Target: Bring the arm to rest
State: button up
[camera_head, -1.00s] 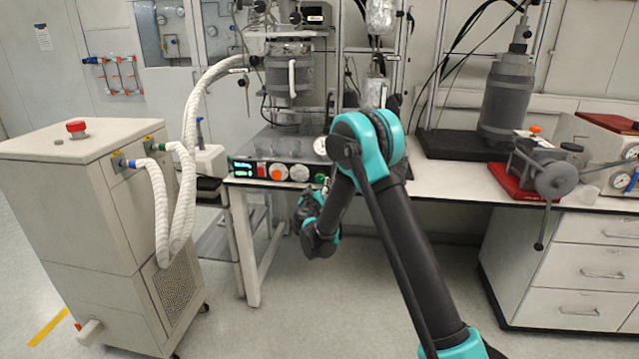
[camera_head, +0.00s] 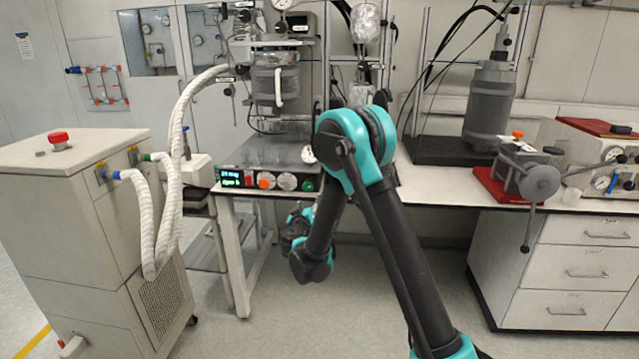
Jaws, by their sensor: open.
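My arm rises from the lower right to a teal and black elbow (camera_head: 355,140), then bends down to a dark wrist joint (camera_head: 312,265) in front of the bench. My gripper (camera_head: 296,225) shows small and dark at the arm's end, behind and a little above that wrist joint. It is open. Its fingertips are mostly hidden and hard to make out. I see nothing held in it. It appears in front of the bench's left front part, below the control box; the exact gap to the bench cannot be told.
The bench (camera_head: 440,184) carries a control box (camera_head: 265,181), a glass reactor (camera_head: 275,83), a grey reactor vessel (camera_head: 489,105) and a red-based clamp device (camera_head: 530,177). A white chiller cart (camera_head: 60,215) with hoses stands left. Drawers (camera_head: 575,270) stand right. The floor between is clear.

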jog(key=s+d+m+g+h, duration=0.2)
jog(key=s+d+g, duration=0.3)
jog(key=d, duration=0.8)
jog(key=s+d+m+g+h, duration=0.2)
jog(key=s+d, duration=0.5)
jog(key=d, duration=0.6)
jog(key=s+d+f+g+y, duration=0.1)
jog(key=s+d+g, duration=0.15)
jog(key=s, duration=0.45)
jog(key=s+d+f+g+y, duration=0.1)
jog(key=s+d+f+g, duration=0.1)
jog(key=s+d, duration=0.3)
jog(key=s+a+f+g+y, duration=0.1)
jog(key=s+f, duration=0.1)
jog(key=s, duration=0.5)
jog(key=s+a+f+g+y, duration=0.1)
jog(key=s+f+y, duration=0.1)
jog(key=s, duration=0.6)
jog(key=shift+s+a+m, duration=0.15)
jog(key=shift+a+m, duration=0.15)
